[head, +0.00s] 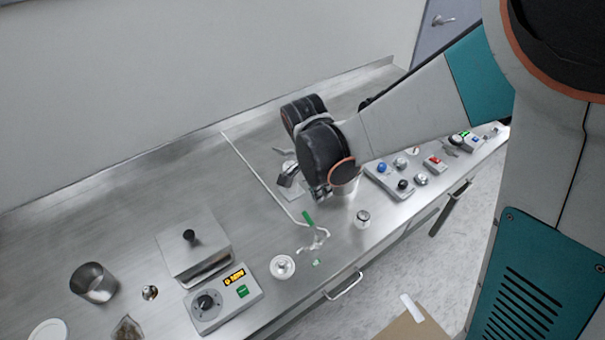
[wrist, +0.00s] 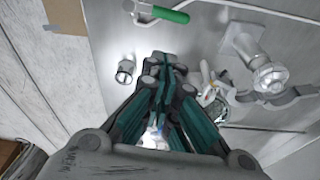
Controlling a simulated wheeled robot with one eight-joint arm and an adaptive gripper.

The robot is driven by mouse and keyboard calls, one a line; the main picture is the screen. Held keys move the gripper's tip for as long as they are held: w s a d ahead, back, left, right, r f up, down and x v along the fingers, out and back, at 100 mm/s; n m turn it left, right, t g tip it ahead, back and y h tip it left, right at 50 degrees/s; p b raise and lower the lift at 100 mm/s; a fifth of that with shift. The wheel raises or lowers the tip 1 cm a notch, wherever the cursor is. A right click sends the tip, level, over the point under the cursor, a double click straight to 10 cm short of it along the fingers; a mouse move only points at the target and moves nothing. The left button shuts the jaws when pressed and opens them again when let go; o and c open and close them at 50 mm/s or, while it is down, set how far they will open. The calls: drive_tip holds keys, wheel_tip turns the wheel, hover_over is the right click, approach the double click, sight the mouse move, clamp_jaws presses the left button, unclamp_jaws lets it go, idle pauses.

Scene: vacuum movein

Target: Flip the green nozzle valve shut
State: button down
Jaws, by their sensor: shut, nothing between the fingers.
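The valve's green lever (head: 308,218) lies on a pale metal fitting near the middle of the steel counter. In the wrist view the green lever (wrist: 172,16) is at the top edge, lying crosswise beside its metal fitting (wrist: 142,10). My gripper (head: 320,193) hangs over the counter just behind the lever and apart from it. In the wrist view my gripper (wrist: 163,62) has its fingers together and empty, with the lever beyond the tips.
A small metal jar (head: 362,218) stands right of the lever. A white round piece (head: 282,266) and a controller with a yellow display (head: 222,297) are front left. A panel with coloured knobs (head: 400,178) lies right. Bare counter (head: 130,215) extends left.

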sight(311, 225)
drive_tip(key=f+b, duration=0.1)
drive_tip(key=f, duration=0.1)
drive_tip(key=a+f+b, duration=0.1)
drive_tip(key=f, duration=0.1)
drive_tip(key=f+b, duration=0.1)
drive_tip(key=shift+s+a+f, duration=0.2)
drive_tip(key=shift+s+f, duration=0.05)
drive_tip(key=shift+f, duration=0.15)
drive_tip(key=shift+a, duration=0.1)
drive_tip(key=shift+s+a+f+n+b, duration=0.25)
drive_tip(key=shift+a+f+n+b, duration=0.2)
drive_tip(key=shift+a+n+b, duration=0.1)
drive_tip(key=shift+r, duration=0.15)
drive_tip(key=shift+d, duration=0.2)
